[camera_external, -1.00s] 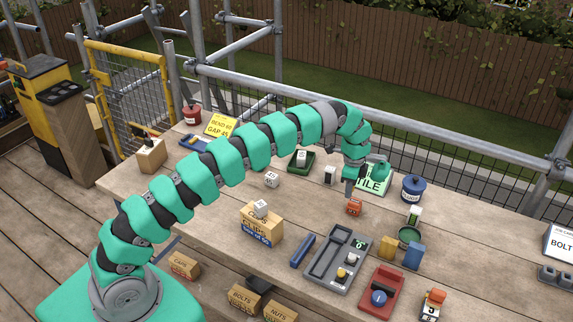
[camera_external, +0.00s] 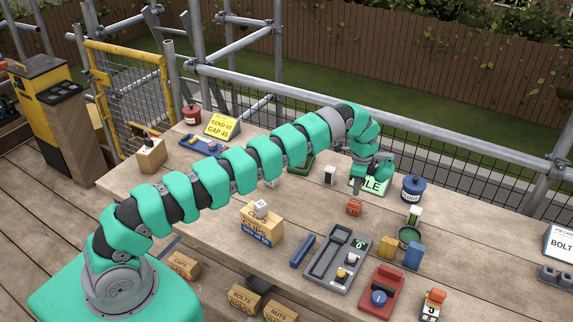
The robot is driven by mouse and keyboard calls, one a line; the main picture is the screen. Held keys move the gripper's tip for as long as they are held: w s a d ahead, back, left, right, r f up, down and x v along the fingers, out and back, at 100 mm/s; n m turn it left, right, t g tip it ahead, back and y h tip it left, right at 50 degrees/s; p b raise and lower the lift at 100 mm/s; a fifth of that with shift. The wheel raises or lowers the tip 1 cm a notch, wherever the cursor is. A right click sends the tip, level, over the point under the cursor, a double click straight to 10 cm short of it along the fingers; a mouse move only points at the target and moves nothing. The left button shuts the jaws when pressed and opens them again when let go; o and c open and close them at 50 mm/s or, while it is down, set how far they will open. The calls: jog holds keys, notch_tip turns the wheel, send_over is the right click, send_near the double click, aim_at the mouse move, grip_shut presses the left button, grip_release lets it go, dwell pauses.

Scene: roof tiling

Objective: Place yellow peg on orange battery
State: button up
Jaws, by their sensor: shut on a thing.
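My gripper (camera_external: 357,184) hangs over the far right part of the table, its tip pointing down, just above and behind a small orange block (camera_external: 354,207) that looks like the orange battery. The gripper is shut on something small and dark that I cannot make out. A small yellow piece (camera_external: 341,272), possibly the yellow peg, sits in the grey tray (camera_external: 322,262). A yellow block (camera_external: 388,247) stands upright to the right of the tray. Another orange-topped piece (camera_external: 435,297) sits at the front right.
A green card (camera_external: 372,186) lies behind the gripper, with a blue pot (camera_external: 413,189) to its right. A blue block (camera_external: 414,256), a green bowl (camera_external: 408,235) and a red tray (camera_external: 378,301) are at right. A cardboard box (camera_external: 262,228) stands left of the grey tray.

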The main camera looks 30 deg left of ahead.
notch_tip(320, 180, down, 3)
jog(key=shift+f, duration=0.15)
jog(key=o, duration=0.9)
jog(key=shift+o, duration=0.2)
jog(key=shift+r+b, duration=0.5)
jog(key=shift+r, duration=2)
notch_tip(320, 180, up, 7)
jog(key=p, duration=0.7)
jog(key=shift+r, duration=0.15)
